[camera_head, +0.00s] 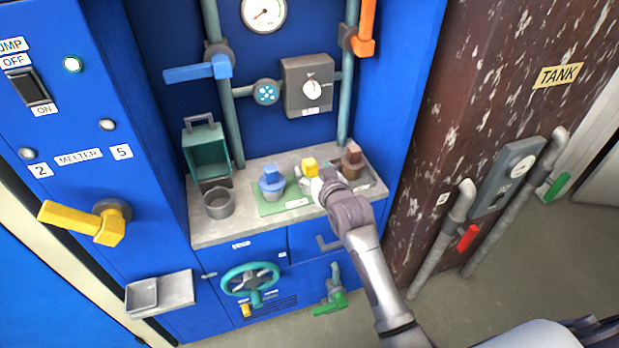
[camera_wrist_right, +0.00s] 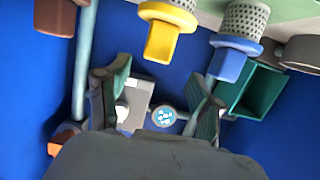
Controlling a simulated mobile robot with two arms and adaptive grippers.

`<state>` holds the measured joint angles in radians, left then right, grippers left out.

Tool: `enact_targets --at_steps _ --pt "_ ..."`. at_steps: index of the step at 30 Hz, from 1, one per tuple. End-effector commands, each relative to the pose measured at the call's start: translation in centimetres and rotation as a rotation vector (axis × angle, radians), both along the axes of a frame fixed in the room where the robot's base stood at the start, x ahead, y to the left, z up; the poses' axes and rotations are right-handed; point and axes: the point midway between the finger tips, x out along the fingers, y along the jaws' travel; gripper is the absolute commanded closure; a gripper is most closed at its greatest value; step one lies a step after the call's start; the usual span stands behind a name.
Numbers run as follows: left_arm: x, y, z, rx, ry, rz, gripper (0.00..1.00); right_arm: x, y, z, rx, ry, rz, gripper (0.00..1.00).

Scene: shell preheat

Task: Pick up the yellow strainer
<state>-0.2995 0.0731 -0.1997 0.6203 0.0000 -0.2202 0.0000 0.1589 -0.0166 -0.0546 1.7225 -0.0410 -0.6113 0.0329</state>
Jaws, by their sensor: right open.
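The yellow strainer (camera_head: 310,166) stands on the grey counter between the blue and brown strainers, partly hidden by my right gripper in the head view. In the right wrist view its yellow block handle (camera_wrist_right: 160,40) and perforated grey basket show at the top. My right gripper (camera_head: 322,183) is right beside it in the head view. In the right wrist view the fingers of my right gripper (camera_wrist_right: 160,88) are spread, with nothing between them. The yellow handle lies beyond the fingertips, roughly in line with the gap. My left gripper is not in view.
The blue strainer (camera_head: 271,180) stands left of the yellow one, the brown strainer (camera_head: 352,158) right. A grey pot (camera_head: 219,203) and a green open box (camera_head: 206,152) are at the counter's left. Vertical pipes and a dial box (camera_head: 308,86) are behind.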

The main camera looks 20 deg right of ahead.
Motion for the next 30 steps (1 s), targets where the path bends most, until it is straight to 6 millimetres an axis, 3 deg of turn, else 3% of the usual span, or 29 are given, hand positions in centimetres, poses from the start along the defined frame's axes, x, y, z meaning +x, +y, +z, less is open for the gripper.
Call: enact_targets --at_steps 14,23,30 --pt "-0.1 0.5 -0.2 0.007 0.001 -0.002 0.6 4.9 -0.4 -1.8 0.0 0.0 0.0 0.34" --pt "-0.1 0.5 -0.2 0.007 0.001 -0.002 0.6 5.3 -0.3 -2.0 0.0 0.0 0.0 0.34" --pt "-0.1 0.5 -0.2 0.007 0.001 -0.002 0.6 5.3 -0.3 -2.0 0.0 0.001 0.0 0.74"
